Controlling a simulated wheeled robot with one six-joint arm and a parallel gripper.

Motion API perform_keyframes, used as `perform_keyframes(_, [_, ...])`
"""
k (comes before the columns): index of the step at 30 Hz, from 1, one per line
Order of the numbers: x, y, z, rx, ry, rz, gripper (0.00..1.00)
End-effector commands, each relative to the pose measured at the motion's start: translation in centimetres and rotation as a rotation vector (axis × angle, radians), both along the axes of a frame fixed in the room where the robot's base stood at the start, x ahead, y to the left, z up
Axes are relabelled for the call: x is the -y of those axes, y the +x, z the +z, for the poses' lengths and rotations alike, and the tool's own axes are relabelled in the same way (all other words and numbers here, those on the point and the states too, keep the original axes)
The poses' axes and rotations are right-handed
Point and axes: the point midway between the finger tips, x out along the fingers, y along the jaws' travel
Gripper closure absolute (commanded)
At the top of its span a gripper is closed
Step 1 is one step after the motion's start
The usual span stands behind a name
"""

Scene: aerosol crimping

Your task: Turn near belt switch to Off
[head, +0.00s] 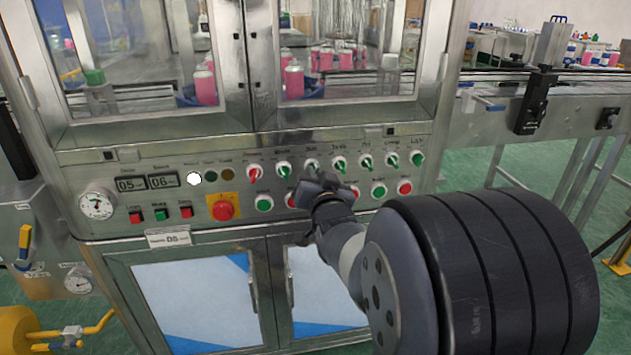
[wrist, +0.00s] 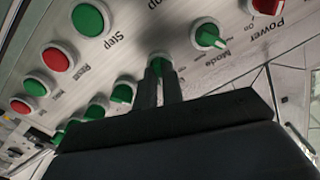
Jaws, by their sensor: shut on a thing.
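A row of rotary switches runs along the steel control panel. The leftmost is red (head: 254,173) and the others are green. My gripper (head: 314,182) is at the panel, just below the third switch from the left (head: 311,168) in the head view. In the wrist view my gripper's two dark fingers (wrist: 159,72) are closed on a green switch knob (wrist: 161,61) beside the Mode switch (wrist: 209,37). The fingers hide most of that knob and its label, so I cannot tell its setting. The red Power switch (wrist: 268,4) lies to the right of Mode.
Green and red push buttons sit below the switches, including a green one (head: 264,203). A red emergency button (head: 223,207) on a yellow plate is to the left. Glass doors are above and cabinet doors (head: 200,300) below. A conveyor (head: 590,95) extends right.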

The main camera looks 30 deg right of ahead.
Motion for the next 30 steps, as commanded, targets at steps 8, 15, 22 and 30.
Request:
perform_keyframes(8, [-0.02, -0.01, -0.44, -0.067, -0.243, 0.0, 1.0])
perform_keyframes(15, [-0.02, 0.01, -0.39, -0.128, -0.46, -0.001, 1.0])
perform_keyframes(22, [-0.03, 0.01, -0.33, -0.182, -0.642, -0.001, 1.0])
perform_keyframes(30, [-0.05, 0.01, -0.19, -0.224, -0.787, 0.0, 1.0])
